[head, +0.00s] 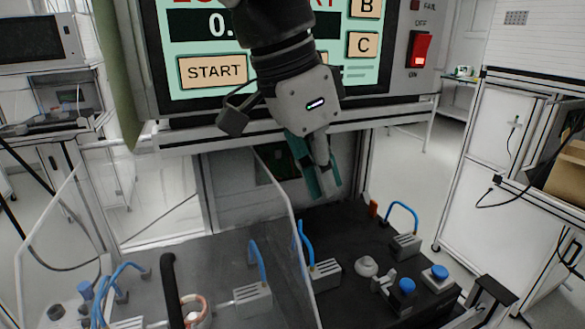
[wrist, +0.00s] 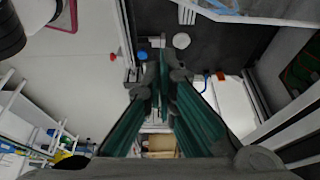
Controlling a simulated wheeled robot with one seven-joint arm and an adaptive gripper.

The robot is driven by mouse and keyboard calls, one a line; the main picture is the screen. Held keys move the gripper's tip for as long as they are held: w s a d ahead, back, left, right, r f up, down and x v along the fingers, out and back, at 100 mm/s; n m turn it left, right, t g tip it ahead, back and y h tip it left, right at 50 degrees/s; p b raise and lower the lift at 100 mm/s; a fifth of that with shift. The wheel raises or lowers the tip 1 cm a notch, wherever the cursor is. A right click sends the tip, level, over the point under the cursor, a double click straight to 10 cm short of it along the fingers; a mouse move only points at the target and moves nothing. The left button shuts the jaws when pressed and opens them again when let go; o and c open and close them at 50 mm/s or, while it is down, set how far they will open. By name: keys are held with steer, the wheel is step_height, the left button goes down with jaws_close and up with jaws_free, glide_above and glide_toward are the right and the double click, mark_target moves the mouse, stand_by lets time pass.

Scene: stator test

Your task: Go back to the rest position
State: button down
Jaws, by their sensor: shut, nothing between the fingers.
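My gripper (head: 325,185) hangs in the upper middle of the head view, below my grey wrist, with its teal fingers pointing down. The fingers are together with nothing between them. It is in the air in front of the test machine, above the back of the black work surface (head: 345,225). In the wrist view my gripper's fingers (wrist: 163,75) meet near the middle of the picture.
The machine's panel has a START button (head: 213,71) and a lit red switch (head: 419,50). A clear guard panel (head: 276,200) stands left of my gripper. Clamps with blue handles (head: 405,240) and blue buttons (head: 407,286) are on the black surface. Shelving stands at right.

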steer(key=shift+a+r, duration=0.1)
steer(key=shift+r, duration=0.2)
steer(key=s+d+f+n+t+y+p, duration=0.1)
steer(key=s+d+f+n+y+p, duration=0.1)
steer(key=s+d+n, duration=0.5)
steer(key=s+d+f+n+t+y+p, duration=0.1)
steer(key=s+d+f+n+p, duration=0.2)
steer(key=s+d+n, duration=0.4)
steer(key=shift+s+d+f+t+y+p, duration=0.15)
steer(key=shift+s+f+t+y+p, duration=0.1)
steer(key=shift+s+t+y+p, duration=0.2)
stand_by(1.5)
